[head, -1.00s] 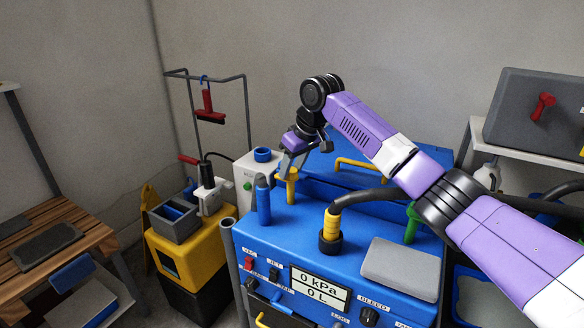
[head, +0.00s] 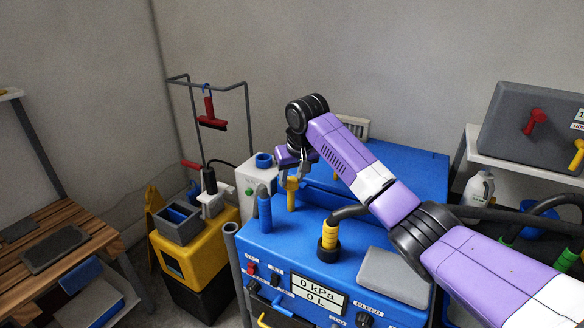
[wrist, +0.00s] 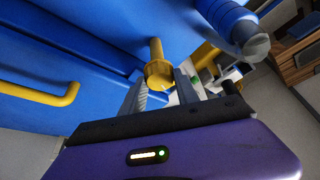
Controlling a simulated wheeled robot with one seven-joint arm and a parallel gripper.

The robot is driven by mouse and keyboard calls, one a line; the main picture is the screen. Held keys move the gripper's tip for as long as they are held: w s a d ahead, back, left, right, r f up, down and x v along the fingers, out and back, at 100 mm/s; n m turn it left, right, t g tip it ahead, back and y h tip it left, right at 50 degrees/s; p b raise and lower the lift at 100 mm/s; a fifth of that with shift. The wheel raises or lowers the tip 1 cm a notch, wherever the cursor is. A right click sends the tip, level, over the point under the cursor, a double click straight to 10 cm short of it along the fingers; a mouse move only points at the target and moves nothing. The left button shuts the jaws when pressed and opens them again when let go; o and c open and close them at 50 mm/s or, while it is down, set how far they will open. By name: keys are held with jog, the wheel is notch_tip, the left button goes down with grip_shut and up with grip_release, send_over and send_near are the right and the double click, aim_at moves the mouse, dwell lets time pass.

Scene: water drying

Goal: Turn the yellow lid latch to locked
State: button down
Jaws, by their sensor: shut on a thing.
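The yellow lid latch (head: 291,192) stands upright on the blue machine (head: 262,243), at the left front of its raised blue lid (head: 400,165). In the wrist view the latch (wrist: 158,73) shows as a yellow stem with a round end between my fingers. My gripper (head: 291,174) is shut on the latch from above and behind. It also shows in the wrist view (wrist: 160,90), with one grey finger on each side of the latch. The finger contact is small and partly hidden in the head view. I see no lock marking.
A blue-sleeved pipe (head: 265,212) stands close left of the latch. A yellow-collared hose (head: 329,237) rises to its right. A grey pad (head: 394,276) lies on the machine. In the wrist view a yellow lid handle (wrist: 40,93) is at left.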

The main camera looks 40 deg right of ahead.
jog(key=m+p, duration=0.2)
jog(key=m+h+p, duration=0.1)
jog(key=shift+a+r+m+g+p, duration=0.2)
jog(key=shift+a+m+g+p, duration=0.05)
jog(key=shift+m+g+p, duration=0.15)
jog(key=m+h+p, duration=0.1)
jog(key=m, duration=0.1)
jog(key=shift+w+f+m+g, duration=0.1)
jog(key=shift+m+g, duration=0.2)
jog(key=shift+g, duration=0.1)
jog(key=m+g, duration=0.1)
jog(key=m, duration=0.3)
jog(key=shift+w+f+h, duration=0.1)
jog(key=shift+f+h, duration=0.05)
jog(key=shift+h, duration=0.15)
jog(key=shift+d+m+g+b, duration=0.1)
jog(key=shift+m+g+b, duration=0.45)
jog(key=shift+m, duration=0.65)
jog(key=c, duration=0.9)
grip_release()
